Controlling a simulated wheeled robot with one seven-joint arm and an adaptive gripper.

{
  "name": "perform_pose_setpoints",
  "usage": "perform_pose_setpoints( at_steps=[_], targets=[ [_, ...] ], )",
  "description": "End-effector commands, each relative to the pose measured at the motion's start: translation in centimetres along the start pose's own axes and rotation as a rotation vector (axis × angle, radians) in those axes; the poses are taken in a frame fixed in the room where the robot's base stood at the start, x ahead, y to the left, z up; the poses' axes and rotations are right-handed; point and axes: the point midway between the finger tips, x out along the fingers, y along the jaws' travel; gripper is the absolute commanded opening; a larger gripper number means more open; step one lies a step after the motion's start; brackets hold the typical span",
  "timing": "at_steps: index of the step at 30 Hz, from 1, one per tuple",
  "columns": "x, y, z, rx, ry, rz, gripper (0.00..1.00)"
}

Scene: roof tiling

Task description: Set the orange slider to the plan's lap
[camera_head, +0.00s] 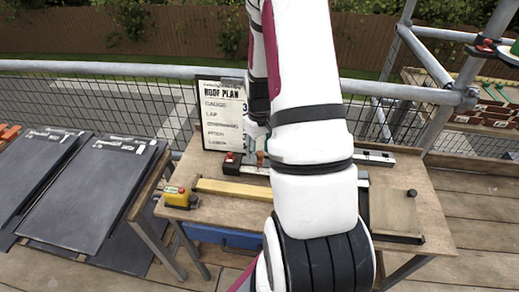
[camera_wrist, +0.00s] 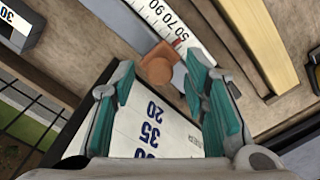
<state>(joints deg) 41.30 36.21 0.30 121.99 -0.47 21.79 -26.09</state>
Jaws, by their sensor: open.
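The orange slider (camera_wrist: 158,64) is a small knob on the rail of a white scale (camera_wrist: 186,38) in the wrist view. The scale reads 50, 70 and 90, with a red mark near the 50. My gripper (camera_wrist: 165,88) is open, its teal fingers apart on either side of the slider, with no clear grip on it. In the head view the slider (camera_head: 261,157) shows small beside my arm. The board (camera_wrist: 130,133) shows 20 and 35 in the wrist view.
Dark tiles (camera_head: 85,185) lie at the left. A metal railing (camera_head: 120,67) runs behind. A device reading 30 (camera_wrist: 15,25) is at the wrist view's corner.

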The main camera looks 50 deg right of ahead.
Motion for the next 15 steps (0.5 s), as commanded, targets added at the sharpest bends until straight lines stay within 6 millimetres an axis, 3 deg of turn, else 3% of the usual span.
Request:
perform_pose_setpoints(
  at_steps=[2,8,15],
  targets=[
    [-0.02,0.0,-0.01,0.0,0.0,0.0,0.41],
    [-0.03,0.0,-0.01,0.0,0.0,0.0,0.0],
    [-0.09,0.3,0.34,0.002,-0.001,-0.001,0.0]
  ],
)
